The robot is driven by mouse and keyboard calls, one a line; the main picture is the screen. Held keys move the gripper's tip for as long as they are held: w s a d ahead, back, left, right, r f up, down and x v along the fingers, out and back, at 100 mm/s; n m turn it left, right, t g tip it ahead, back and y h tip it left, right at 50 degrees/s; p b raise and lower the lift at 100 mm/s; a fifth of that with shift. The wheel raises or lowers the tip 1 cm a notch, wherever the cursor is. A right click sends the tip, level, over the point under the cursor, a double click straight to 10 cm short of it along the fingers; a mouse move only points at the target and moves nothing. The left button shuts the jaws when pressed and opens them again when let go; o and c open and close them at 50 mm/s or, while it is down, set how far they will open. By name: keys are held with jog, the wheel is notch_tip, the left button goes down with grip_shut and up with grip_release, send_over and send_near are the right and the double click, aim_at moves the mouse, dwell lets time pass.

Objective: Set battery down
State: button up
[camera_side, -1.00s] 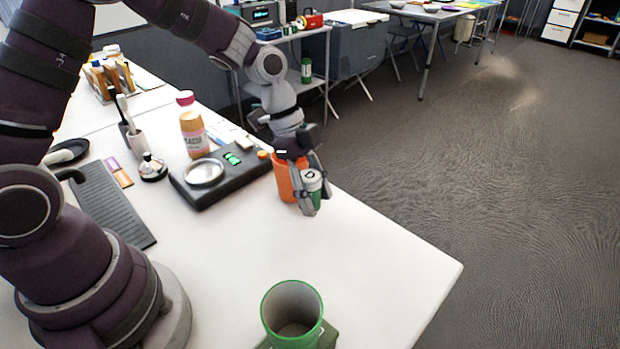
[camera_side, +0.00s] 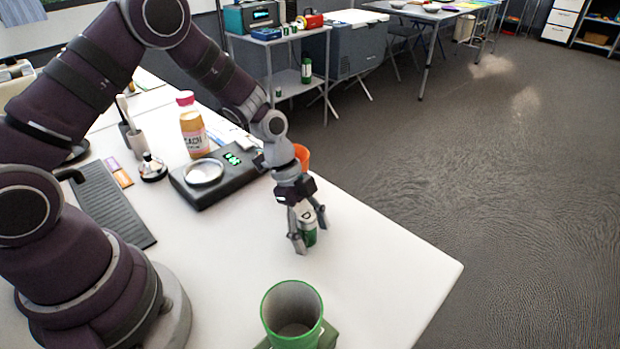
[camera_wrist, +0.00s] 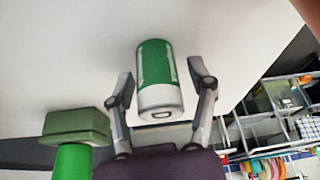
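The battery (camera_side: 309,234) is a green and white cylinder. It stands roughly upright on or just at the white table (camera_side: 385,262), near its right edge; the exact contact is hard to see. In the wrist view the battery (camera_wrist: 155,75) shows its white end and terminal towards me. My gripper (camera_side: 311,236) points down around it. In the wrist view the fingers of my gripper (camera_wrist: 161,78) are apart, with a narrow gap on each side of the battery. The near finger hides part of the battery in the side view.
An orange cup (camera_side: 301,155) stands behind my gripper. A green-rimmed cup (camera_side: 291,318) and a green block (camera_side: 327,337) are at the front. A black scale (camera_side: 212,190) with a silver dish lies to the left. The table right of the green-rimmed cup is clear.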

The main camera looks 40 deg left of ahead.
jog(key=w+v, duration=0.1)
jog(key=v, duration=1.2)
jog(key=s+a+r+n+t+y, duration=0.1)
jog(key=s+r+n+t+y, duration=0.1)
jog(key=s+r+n, duration=0.2)
jog(key=s+r+n+t+y, duration=0.2)
jog(key=s+r+n, duration=0.2)
jog(key=s+n, duration=0.3)
jog(key=n, duration=0.5)
jog(key=shift+s+a+r+t+y, duration=0.3)
jog(key=shift+s+a+t, duration=0.05)
jog(key=shift+s+t, duration=0.05)
